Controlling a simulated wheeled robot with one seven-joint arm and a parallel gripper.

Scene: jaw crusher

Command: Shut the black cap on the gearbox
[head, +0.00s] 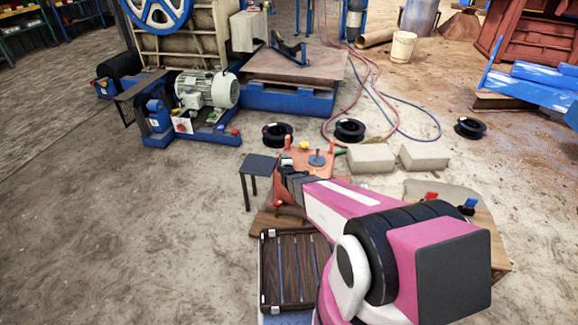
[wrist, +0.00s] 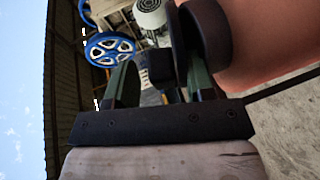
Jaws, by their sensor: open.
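The orange gearbox (head: 311,156) stands beyond the end of my arm in the head view, with a grey-blue disc on its top. In the wrist view its smooth orange side (wrist: 272,35) fills the upper right. A thick round black part, which looks like the black cap (wrist: 205,35), stands out from that side by my right finger. My gripper (wrist: 160,62) is open, its two dark green fingers apart. A dark block shows between the fingers; I cannot tell whether it belongs to the cap, or whether the fingers touch it. The head view barely shows my gripper.
A small dark stool (head: 259,164) stands left of the gearbox. Concrete blocks (head: 371,158) lie to its right, and black spools (head: 277,133) behind it. A slatted dark tray (head: 289,270) lies nearer. A motor (head: 207,90) stands at the back left. The floor at left is clear.

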